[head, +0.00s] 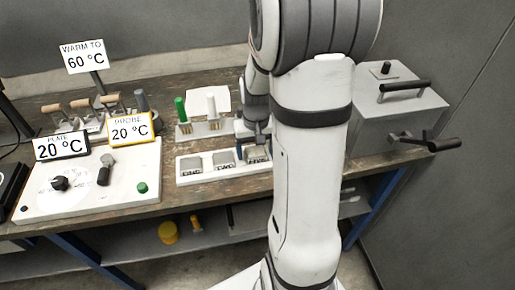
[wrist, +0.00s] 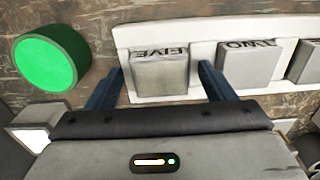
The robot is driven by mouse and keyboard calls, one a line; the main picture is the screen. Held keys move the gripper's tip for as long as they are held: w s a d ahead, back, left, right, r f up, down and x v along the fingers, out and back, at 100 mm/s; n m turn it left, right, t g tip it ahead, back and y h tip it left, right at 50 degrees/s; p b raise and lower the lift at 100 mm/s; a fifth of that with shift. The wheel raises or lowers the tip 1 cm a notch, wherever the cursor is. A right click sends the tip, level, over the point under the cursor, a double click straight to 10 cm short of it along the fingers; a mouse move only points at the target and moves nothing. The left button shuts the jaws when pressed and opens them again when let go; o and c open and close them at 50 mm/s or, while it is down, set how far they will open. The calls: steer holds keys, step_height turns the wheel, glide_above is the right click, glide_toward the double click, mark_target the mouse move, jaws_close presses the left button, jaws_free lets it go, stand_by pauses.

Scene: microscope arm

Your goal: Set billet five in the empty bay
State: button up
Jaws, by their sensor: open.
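Billet five (wrist: 160,72) is a grey metal block with FIVE on its edge, upside down in the wrist view. It sits in a white tray (wrist: 120,38). My gripper (wrist: 161,69) is open, with one dark blue finger on each side of the billet; I cannot tell whether they touch it. In the head view, my gripper (head: 257,141) is over the right end of the tray (head: 211,179), at billet five (head: 258,154). Billet two (wrist: 248,64) sits beside it, and another billet (wrist: 306,64) is partly cut off. I cannot make out an empty bay.
A green round thing (wrist: 52,60) is close to my gripper. A rack with green (head: 181,109) and white (head: 212,107) upright handles stands behind the tray. A white control panel (head: 90,195) is at left, a grey box (head: 398,115) at right. My arm hides part of the bench.

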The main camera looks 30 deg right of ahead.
mark_target(256, 152)
step_height(256, 152, up, 11)
steer(key=s+a+r+n+t, duration=0.2)
steer(key=s+a+n+t, duration=0.1)
steer(key=s+a, duration=0.8)
steer(key=shift+s+a+r, duration=0.15)
steer(key=shift+s+a, duration=0.2)
steer(key=shift+s, duration=0.4)
steer(key=shift+c, duration=0.5)
